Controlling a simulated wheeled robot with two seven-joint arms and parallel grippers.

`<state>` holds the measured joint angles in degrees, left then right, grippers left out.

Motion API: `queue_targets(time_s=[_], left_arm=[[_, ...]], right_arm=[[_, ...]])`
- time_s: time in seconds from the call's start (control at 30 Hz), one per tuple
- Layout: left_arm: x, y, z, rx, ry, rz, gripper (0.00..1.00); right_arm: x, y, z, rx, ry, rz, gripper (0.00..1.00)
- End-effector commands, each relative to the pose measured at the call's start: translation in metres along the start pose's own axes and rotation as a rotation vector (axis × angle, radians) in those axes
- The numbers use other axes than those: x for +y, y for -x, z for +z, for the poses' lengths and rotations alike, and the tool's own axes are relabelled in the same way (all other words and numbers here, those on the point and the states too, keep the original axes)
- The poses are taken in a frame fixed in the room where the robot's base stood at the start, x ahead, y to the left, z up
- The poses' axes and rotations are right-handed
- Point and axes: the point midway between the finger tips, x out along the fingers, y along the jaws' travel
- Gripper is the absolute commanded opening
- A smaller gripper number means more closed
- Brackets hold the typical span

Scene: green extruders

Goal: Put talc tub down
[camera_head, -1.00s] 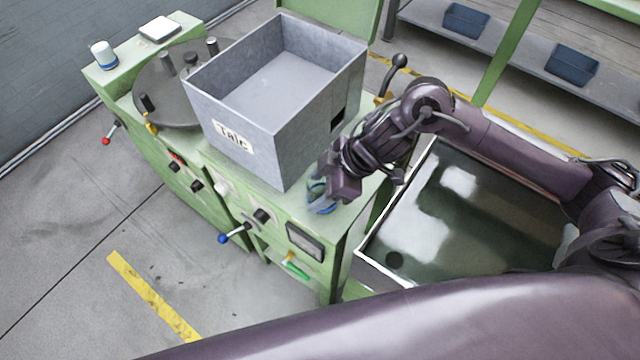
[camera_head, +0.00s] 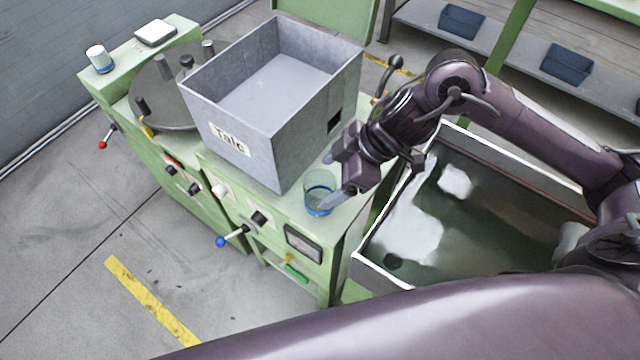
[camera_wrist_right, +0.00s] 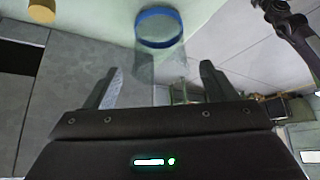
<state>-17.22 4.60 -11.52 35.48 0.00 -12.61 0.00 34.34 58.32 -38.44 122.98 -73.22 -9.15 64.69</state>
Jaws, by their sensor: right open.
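A small clear tub with a blue band (camera_head: 319,190) stands upright on the green machine top, beside the front right corner of a large grey box labelled "Talc" (camera_head: 290,135). My right gripper (camera_head: 335,181) is open, just right of the clear tub, with its fingers pointing toward it. In the right wrist view the tub (camera_wrist_right: 158,45) shows beyond and between the open fingertips (camera_wrist_right: 160,75), and nothing is gripped. My left gripper is not in view.
The green machine (camera_head: 335,235) has levers and knobs along its front. A round dark turntable (camera_head: 165,112) and a white tub with a blue base (camera_head: 99,60) are at the left. A dark-bottomed tray (camera_head: 460,225) lies at the right.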

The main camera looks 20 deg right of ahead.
Motion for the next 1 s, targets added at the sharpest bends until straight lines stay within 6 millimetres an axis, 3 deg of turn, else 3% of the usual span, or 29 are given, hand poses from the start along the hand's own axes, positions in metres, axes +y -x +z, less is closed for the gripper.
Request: queue_targets(time_s=[0.2, 0.4, 1.0], left_arm=[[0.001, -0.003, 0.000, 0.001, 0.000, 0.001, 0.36], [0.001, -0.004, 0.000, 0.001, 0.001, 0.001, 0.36], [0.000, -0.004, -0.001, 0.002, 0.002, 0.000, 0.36]], right_arm=[[0.001, 0.044, 0.001, -0.003, 0.001, 0.003, 0.78], [0.000, 0.064, 0.001, -0.002, 0.000, 0.000, 0.78], [-0.001, 0.066, 0.000, -0.001, 0.000, -0.001, 0.78]])
